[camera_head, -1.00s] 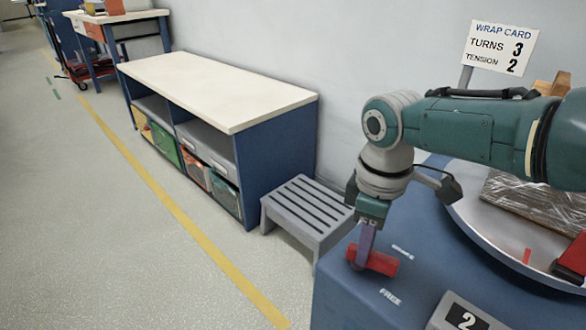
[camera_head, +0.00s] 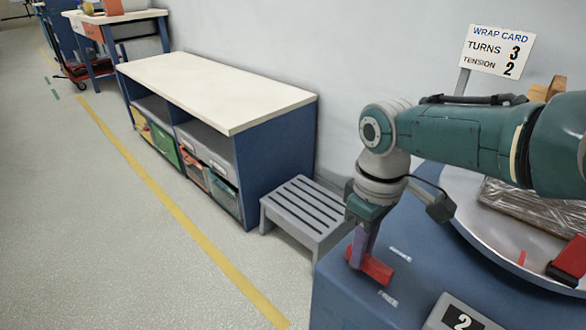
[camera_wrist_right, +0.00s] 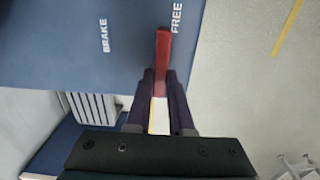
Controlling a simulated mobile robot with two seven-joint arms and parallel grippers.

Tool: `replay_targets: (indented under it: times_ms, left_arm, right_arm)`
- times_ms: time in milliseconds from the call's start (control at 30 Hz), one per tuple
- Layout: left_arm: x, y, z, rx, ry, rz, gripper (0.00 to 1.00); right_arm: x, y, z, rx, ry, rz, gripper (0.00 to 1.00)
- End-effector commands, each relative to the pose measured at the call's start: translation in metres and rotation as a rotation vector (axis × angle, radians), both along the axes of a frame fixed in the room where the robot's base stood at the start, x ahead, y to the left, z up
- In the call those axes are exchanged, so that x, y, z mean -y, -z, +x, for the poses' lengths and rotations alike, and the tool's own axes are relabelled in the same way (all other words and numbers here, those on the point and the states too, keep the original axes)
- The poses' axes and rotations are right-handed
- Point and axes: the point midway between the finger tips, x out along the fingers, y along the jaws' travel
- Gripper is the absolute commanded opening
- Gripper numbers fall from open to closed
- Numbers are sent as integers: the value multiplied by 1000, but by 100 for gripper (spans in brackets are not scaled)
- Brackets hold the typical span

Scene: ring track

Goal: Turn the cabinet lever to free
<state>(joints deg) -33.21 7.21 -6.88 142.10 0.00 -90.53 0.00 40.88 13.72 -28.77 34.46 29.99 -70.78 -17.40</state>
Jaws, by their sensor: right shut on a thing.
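The red cabinet lever (camera_head: 377,270) lies on top of the blue cabinet (camera_head: 345,300). Its free end points between the BRAKE label (camera_head: 400,254) and the FREE label (camera_head: 388,298), closer to FREE. My right gripper (camera_head: 358,258) reaches down from above and is shut on the lever. In the right wrist view the lever (camera_wrist_right: 162,60) stands between the purple fingers (camera_wrist_right: 160,85), with its end beside the FREE label (camera_wrist_right: 177,18) and away from the BRAKE label (camera_wrist_right: 105,36). The fingers hide part of the lever. My left gripper is not in view.
A round turntable (camera_head: 460,205) with a wrapped load (camera_head: 530,205) is at the right. A grey step stool (camera_head: 305,215) stands left of the cabinet, near a white-topped shelf bench (camera_head: 215,85). A numbered panel (camera_head: 460,318) is at the front edge. The floor at left is clear.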

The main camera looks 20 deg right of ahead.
Motion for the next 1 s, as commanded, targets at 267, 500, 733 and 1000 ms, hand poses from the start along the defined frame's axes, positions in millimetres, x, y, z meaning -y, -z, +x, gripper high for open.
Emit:
replay_targets:
  times_ms: [267, 500, 733, 1000]
  left_arm:
    - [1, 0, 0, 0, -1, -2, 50]
    - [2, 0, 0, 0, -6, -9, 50]
    - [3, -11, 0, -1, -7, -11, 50]
    - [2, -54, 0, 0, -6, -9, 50]
  right_arm:
    - [-1, -1, 1, 1, 1, 3, 39]
    - [0, 0, 0, 1, 0, 1, 50]
    - [0, -13, 1, 2, -1, 1, 50]
    - [0, -69, 1, 3, -1, 1, 50]
